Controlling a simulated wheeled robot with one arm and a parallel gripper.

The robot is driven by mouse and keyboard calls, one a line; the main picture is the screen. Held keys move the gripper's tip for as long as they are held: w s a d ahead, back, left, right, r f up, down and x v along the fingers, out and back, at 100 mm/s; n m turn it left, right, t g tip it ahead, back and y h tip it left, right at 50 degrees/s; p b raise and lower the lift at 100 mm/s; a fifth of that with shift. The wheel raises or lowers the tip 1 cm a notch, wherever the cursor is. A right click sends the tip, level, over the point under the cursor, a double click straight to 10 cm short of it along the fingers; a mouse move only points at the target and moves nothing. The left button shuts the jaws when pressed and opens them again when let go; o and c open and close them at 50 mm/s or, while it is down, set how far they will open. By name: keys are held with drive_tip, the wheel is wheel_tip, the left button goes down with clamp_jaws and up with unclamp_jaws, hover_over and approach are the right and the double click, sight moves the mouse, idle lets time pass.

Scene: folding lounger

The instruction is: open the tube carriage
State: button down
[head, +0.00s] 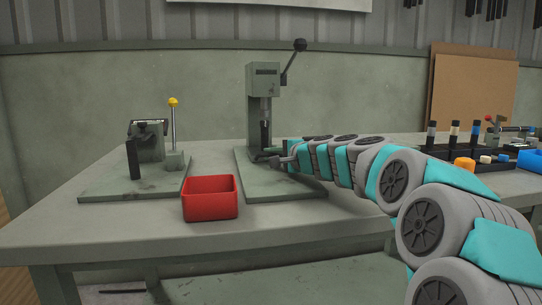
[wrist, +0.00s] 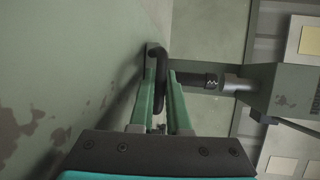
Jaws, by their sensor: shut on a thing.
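A grey-green press (head: 262,80) stands on a flat base plate (head: 290,190) in the middle of the table, its lever raised to the upper right. My gripper (head: 280,160) reaches in from the right, low at the foot of the press. In the wrist view my gripper's green fingers (wrist: 161,80) are closed around a black curved handle (wrist: 158,57). The press head (wrist: 292,92) and its ram (wrist: 205,81) lie to the right of it there. I cannot clearly make out the tube carriage itself; the handle's attachment is partly hidden by my fingers.
An open red bin (head: 210,198) stands at the table's front, left of the press plate. A fixture with a yellow-knobbed lever (head: 174,130) stands farther left. At the right are a black rack (head: 455,155) with several bottles and a blue bin (head: 531,160).

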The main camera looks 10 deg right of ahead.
sight(289, 192)
drive_tip(key=s, duration=1.8)
drive_tip(key=shift+s, duration=0.4)
drive_tip(key=c, duration=1.2)
unclamp_jaws()
drive_tip(key=shift+o, duration=0.2)
drive_tip(key=shift+b+v, duration=0.45)
drive_tip(key=shift+v, duration=3.5)
